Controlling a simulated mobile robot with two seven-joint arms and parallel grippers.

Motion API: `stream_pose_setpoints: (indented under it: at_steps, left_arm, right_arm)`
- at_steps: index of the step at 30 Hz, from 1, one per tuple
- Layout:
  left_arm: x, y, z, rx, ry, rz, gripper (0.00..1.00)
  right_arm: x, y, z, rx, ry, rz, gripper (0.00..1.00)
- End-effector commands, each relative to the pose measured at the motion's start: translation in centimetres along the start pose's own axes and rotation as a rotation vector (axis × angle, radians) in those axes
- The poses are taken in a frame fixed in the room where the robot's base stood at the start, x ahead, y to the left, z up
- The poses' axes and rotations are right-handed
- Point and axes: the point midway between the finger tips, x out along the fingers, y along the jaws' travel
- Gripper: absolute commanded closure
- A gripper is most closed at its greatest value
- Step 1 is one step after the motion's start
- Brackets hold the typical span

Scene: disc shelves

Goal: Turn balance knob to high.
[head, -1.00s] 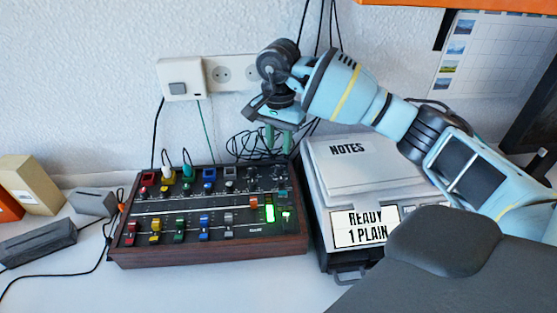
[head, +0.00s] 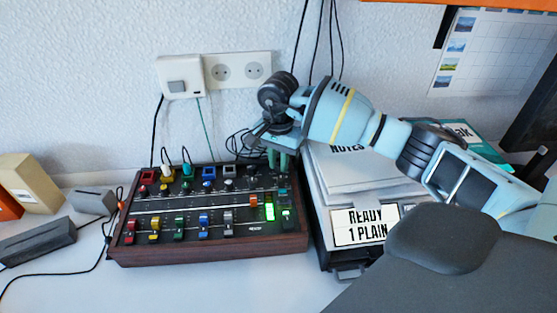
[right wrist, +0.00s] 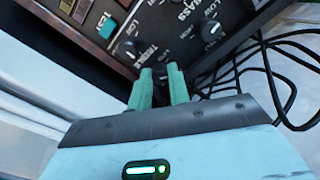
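The dark mixer (head: 208,214) with wooden sides stands on the table in the head view. Its small black knobs are at the upper right of the panel; in the right wrist view one black knob (right wrist: 129,46) with a white pointer and another (right wrist: 212,45) show, near TREBLE and BASS lettering. I cannot read a balance label. My right gripper (head: 277,161) hangs over the panel's upper right corner, fingers pointing down. In the right wrist view its green fingers (right wrist: 161,76) have a narrow gap between them; whether a knob sits there is unclear. My left gripper is out of view.
Small boxes (head: 30,184) are at the left.

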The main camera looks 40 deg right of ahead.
Motion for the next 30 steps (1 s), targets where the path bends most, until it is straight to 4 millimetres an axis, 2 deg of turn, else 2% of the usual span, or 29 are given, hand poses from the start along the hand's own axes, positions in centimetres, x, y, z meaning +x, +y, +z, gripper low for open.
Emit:
stream_pose_setpoints:
  at_steps: [1,3,8,18,29,30]
  left_arm:
    - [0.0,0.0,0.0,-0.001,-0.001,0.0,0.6]
    - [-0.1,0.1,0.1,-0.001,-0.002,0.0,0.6]
    - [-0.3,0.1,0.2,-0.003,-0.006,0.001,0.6]
    - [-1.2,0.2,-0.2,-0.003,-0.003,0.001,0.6]
    - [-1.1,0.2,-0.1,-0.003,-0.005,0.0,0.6]
    - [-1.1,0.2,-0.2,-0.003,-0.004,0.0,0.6]
  right_arm:
    - [0.0,0.0,0.0,0.0,0.0,0.0,0.93]
    - [0.0,0.0,0.0,0.0,0.0,0.0,1.0]
    - [-0.1,0.0,0.0,0.024,0.0,0.0,1.0]
    - [-0.2,-0.1,0.0,0.25,-0.001,-0.001,1.0]
    - [-0.1,-0.1,0.0,0.274,-0.001,-0.001,1.0]
    - [-0.1,-0.1,0.0,0.274,-0.001,-0.001,0.76]
